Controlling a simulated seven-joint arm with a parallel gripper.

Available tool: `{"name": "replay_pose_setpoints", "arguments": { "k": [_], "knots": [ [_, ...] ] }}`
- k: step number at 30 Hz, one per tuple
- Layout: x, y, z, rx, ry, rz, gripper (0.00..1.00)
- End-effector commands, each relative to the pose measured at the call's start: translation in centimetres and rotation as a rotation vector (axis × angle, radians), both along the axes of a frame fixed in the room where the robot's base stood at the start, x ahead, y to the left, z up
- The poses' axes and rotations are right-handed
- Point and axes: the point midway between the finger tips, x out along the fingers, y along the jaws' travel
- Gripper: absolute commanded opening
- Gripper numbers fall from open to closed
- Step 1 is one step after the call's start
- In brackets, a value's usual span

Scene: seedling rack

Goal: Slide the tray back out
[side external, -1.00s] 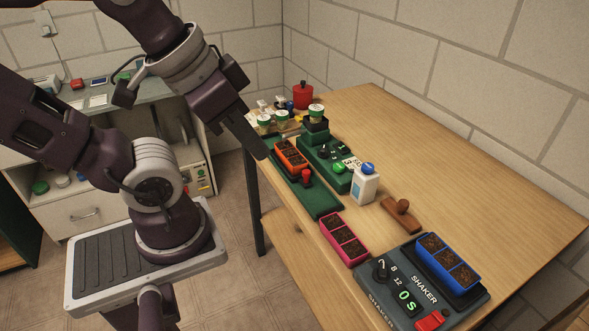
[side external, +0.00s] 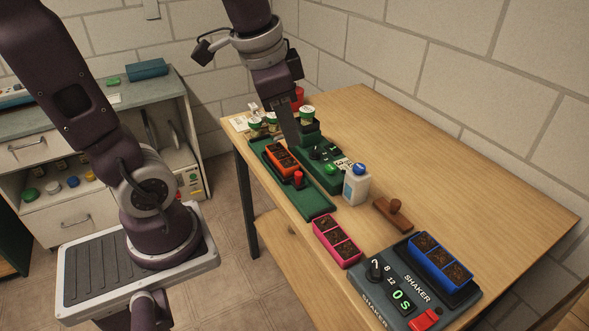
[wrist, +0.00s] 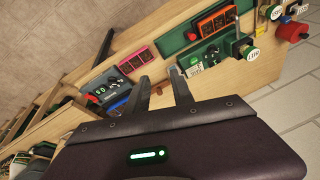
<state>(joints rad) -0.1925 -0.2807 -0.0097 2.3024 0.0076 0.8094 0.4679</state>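An orange tray (side external: 282,157) with dark soil cells rests on a long green board (side external: 316,205), beside a green device (side external: 319,172) with a dial. A red knob (side external: 298,180) stands on the board just in front of the tray. In the wrist view the orange tray (wrist: 217,21) and red knob (wrist: 191,35) are near the top. My gripper (side external: 291,141) hangs near the far end of the tray and device in the side view. In the wrist view its two fingers (wrist: 158,79) are apart with nothing between them. Its exact height is unclear.
A white bottle with a blue cap (side external: 356,184) stands right of the device. A pink tray (side external: 337,241), a stamp (side external: 393,212) and a shaker (side external: 390,295) with a blue tray (side external: 441,261) are nearer. Green-lidded jars (side external: 272,119) stand behind. The table's right is clear.

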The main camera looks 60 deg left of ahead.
Motion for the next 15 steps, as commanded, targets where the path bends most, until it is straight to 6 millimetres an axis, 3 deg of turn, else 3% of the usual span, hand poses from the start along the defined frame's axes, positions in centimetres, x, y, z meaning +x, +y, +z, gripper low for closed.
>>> {"name": "replay_pose_setpoints", "arguments": {
  "k": [3, 6, 10, 15],
  "knots": [
    [5.3, 4.9, -4.5, 0.038, 0.148, -0.165, 0.29],
    [8.0, 8.8, -9.2, 0.037, 0.237, -0.311, 0.29],
    [9.3, 12.1, -13.9, 0.02, 0.297, -0.439, 0.29],
    [9.6, 13.1, -16.6, 0.009, 0.317, -0.494, 0.29]
  ]
}}
